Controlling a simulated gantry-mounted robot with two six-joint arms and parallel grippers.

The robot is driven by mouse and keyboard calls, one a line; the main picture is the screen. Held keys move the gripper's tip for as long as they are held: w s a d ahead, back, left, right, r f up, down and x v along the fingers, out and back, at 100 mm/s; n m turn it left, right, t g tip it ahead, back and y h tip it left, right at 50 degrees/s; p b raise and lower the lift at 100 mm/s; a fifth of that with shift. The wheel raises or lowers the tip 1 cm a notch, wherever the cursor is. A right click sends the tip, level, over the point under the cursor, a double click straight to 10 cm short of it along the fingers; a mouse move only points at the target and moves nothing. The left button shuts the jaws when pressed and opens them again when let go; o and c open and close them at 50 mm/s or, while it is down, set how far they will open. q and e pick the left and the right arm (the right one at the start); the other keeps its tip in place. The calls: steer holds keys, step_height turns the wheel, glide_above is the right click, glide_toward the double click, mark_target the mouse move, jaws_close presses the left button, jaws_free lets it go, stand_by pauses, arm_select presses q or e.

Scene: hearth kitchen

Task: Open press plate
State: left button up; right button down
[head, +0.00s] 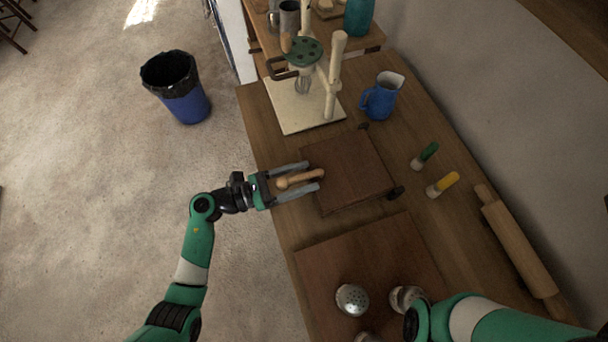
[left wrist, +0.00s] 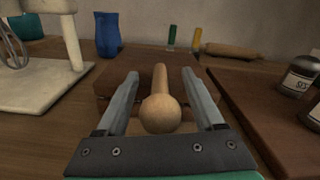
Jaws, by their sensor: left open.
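The press plate (head: 347,172) is a flat brown wooden board lying on the table, with dark hinge-like knobs at its far corners. A light wooden handle (head: 300,178) sticks out from its left edge. My left gripper (head: 305,176) is open, with one finger on each side of the handle. In the left wrist view the handle (left wrist: 161,104) stands between the open fingers (left wrist: 160,85), with gaps on both sides, and the press plate (left wrist: 104,82) lies behind it. My right arm (head: 490,318) comes in at the lower right; its gripper cannot be made out.
A stand mixer (head: 306,80) on a cream base and a blue pitcher (head: 381,96) stand beyond the plate. A brown board (head: 375,262) and metal shakers (head: 352,299) are nearer.

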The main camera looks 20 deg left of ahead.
arm_select(q)
steer(key=shift+w+d, duration=0.2)
steer(key=shift+d, duration=0.05)
steer(key=shift+c, duration=0.3)
jaws_close()
stand_by(1.0)
